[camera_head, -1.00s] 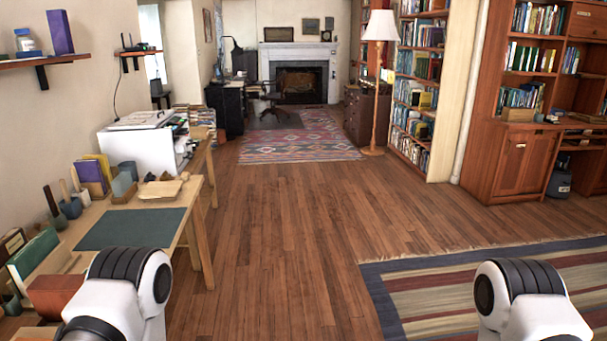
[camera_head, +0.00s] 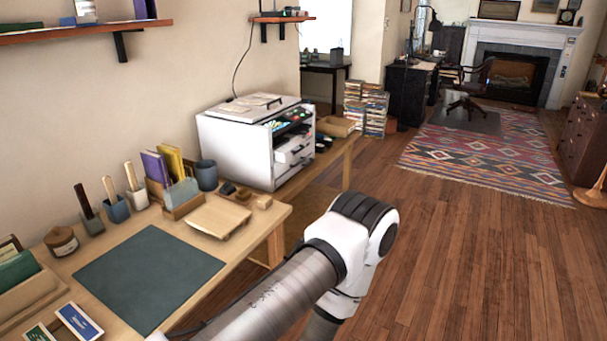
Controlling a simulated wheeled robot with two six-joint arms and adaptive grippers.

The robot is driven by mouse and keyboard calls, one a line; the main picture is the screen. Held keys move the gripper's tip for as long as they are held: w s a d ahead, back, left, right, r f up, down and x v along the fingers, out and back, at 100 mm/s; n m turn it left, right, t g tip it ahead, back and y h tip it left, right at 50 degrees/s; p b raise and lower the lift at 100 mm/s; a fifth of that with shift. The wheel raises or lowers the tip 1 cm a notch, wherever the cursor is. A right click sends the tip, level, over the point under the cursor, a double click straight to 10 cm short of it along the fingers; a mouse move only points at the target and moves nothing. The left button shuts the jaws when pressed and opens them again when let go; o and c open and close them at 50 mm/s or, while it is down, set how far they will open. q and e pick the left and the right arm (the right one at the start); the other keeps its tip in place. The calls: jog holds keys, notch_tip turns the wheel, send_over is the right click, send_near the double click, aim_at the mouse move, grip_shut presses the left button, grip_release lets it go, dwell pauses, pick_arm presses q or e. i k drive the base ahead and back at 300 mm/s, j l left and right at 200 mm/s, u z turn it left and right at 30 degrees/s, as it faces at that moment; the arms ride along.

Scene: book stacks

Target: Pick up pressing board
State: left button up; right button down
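A small light wooden board (camera_head: 217,217), which looks like the pressing board, lies on the wooden table (camera_head: 255,232) at the left. It sits in front of a small holder with upright pieces (camera_head: 181,194) and beyond the dark green mat (camera_head: 150,277). It looks uncovered from above. One of my arms reaches in from the bottom, to the right of the table. Neither of my grippers shows, so I cannot see whether they hold anything.
Tool pots (camera_head: 117,209), a brown jar (camera_head: 61,241) and a dark cup (camera_head: 206,175) stand along the table's back. A white printer-like machine (camera_head: 243,145) stands at the far end. Small wooden pieces lie beside the board.

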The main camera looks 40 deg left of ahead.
aim_at(218, 218)
jog(key=i+l+u, duration=0.1)
jog(key=i+u, duration=0.4)
jog(key=i+l+u, duration=0.3)
jog(key=i+u, duration=0.15)
jog(key=i+l+u, duration=0.7)
jog(key=l+u, duration=0.3)
